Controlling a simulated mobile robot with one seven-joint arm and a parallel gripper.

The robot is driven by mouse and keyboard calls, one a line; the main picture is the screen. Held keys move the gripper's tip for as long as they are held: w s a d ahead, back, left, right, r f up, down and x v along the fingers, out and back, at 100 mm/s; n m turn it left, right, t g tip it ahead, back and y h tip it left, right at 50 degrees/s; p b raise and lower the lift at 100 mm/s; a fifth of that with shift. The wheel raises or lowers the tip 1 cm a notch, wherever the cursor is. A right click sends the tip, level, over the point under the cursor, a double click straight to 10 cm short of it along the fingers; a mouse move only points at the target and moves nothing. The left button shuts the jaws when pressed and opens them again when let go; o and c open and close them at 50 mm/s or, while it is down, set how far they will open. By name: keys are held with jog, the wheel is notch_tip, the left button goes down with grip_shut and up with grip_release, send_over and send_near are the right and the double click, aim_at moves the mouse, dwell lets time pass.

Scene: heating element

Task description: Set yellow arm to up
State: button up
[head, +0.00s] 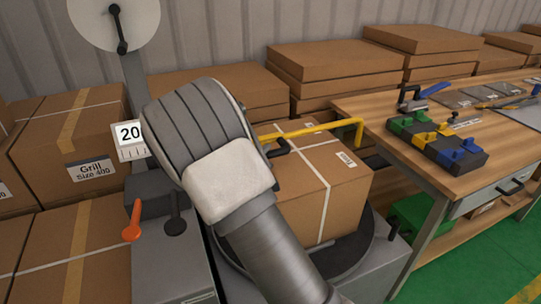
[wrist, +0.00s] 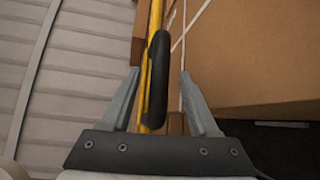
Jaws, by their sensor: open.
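The yellow arm (head: 320,127) is a thin bar that runs nearly level above a taped cardboard box in the head view, with its right end bent down. A black handle (head: 279,149) shows at its left end, beside my wrist. In the wrist view the yellow arm (wrist: 145,70) runs up the picture, and the black handle (wrist: 158,80) lies between the fingers of my gripper (wrist: 160,74). The fingers are open, one on each side of the handle, with gaps visible on both sides. In the head view my own arm hides the gripper.
The taped box (head: 318,195) sits on a dark round turntable (head: 360,255). Stacked boxes (head: 335,62) line the wall. A wooden workbench (head: 400,150) with colored blocks is right.

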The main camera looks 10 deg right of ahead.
jog(key=shift+x, duration=1.65)
jog(key=shift+c, duration=0.3)
grip_shut()
